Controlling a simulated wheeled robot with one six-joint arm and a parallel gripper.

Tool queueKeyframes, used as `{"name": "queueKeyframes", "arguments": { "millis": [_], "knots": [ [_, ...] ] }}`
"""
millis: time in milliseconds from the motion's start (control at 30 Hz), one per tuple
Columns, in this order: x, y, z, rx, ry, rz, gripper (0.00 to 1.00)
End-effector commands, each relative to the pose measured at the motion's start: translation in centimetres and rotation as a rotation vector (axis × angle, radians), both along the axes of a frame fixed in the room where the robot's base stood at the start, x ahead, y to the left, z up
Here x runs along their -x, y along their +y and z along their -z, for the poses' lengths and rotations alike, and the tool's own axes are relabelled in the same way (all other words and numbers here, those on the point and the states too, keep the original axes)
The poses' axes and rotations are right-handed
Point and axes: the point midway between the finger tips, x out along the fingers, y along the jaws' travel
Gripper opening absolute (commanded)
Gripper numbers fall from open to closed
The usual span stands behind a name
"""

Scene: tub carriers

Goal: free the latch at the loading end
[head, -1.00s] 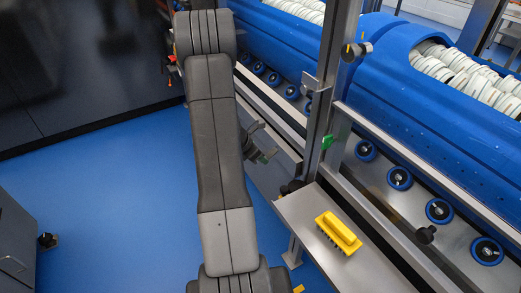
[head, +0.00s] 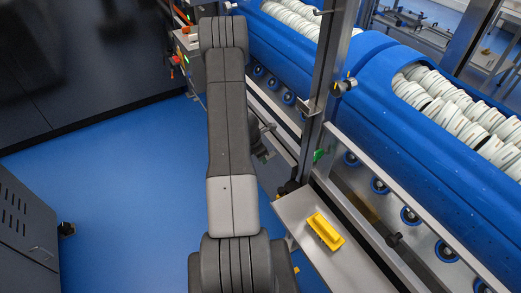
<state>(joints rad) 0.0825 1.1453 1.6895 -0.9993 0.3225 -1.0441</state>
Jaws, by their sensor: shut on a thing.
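My gripper (head: 268,134) shows only in part, just right of my grey arm and in front of the steel side of the carrier line. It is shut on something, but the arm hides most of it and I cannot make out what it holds. I cannot clearly pick out the latch.
Blue tubs (head: 400,118) full of white rolled pieces stand over blue rollers (head: 380,185) at right. A yellow brush (head: 325,231) lies on a steel shelf (head: 293,207). A grey cabinet (head: 25,225) stands at left. The blue floor (head: 130,190) between is clear.

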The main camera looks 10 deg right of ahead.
Motion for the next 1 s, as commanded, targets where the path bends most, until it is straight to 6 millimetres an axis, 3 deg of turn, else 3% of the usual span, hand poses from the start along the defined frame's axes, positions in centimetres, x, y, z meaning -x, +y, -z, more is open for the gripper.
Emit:
{"name": "queueKeyframes", "arguments": {
  "millis": [867,900,1000],
  "knots": [
    [0.01,-0.14,-0.28,-0.051,0.019,0.001,0.01],
    [0.02,-0.14,-0.28,-0.051,0.019,0.001,0.27],
    [0.02,-0.13,-0.29,-0.051,0.019,0.001,0.45]
  ]
}}
